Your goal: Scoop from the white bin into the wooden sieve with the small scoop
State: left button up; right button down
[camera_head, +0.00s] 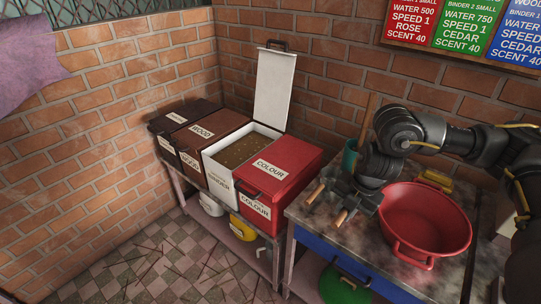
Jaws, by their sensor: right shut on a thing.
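The white bin (216,173) stands open between the dark bins and the red bin, with its white lid (273,88) upright at the back. Brown, speckled powder (243,150) fills much of it. My right gripper (330,204) is above the left part of the worktable, to the right of the red bin and apart from the white bin. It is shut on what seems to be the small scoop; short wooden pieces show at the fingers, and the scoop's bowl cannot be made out. I cannot make out the wooden sieve. My left gripper is out of view.
A red basin (424,214) sits on the worktable (365,253) right of the gripper. A teal container (350,158) with a wooden handle stands behind. The red bin (280,170) lies between gripper and white bin. Space above the open bin is clear.

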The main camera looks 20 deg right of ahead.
dwell(0.4)
jog(key=shift+a+n, duration=0.5)
jog(key=shift+n, duration=0.5)
jog(key=s+a+r+m+g+h, duration=0.1)
jog(key=s+a+m, duration=0.2)
jog(key=m, duration=1)
jog(key=s+a+r+m+h, duration=0.2)
jog(key=a+m, duration=0.4)
jog(key=m, duration=0.8)
jog(key=shift+s+g, duration=0.4)
jog(key=shift+s, duration=0.35)
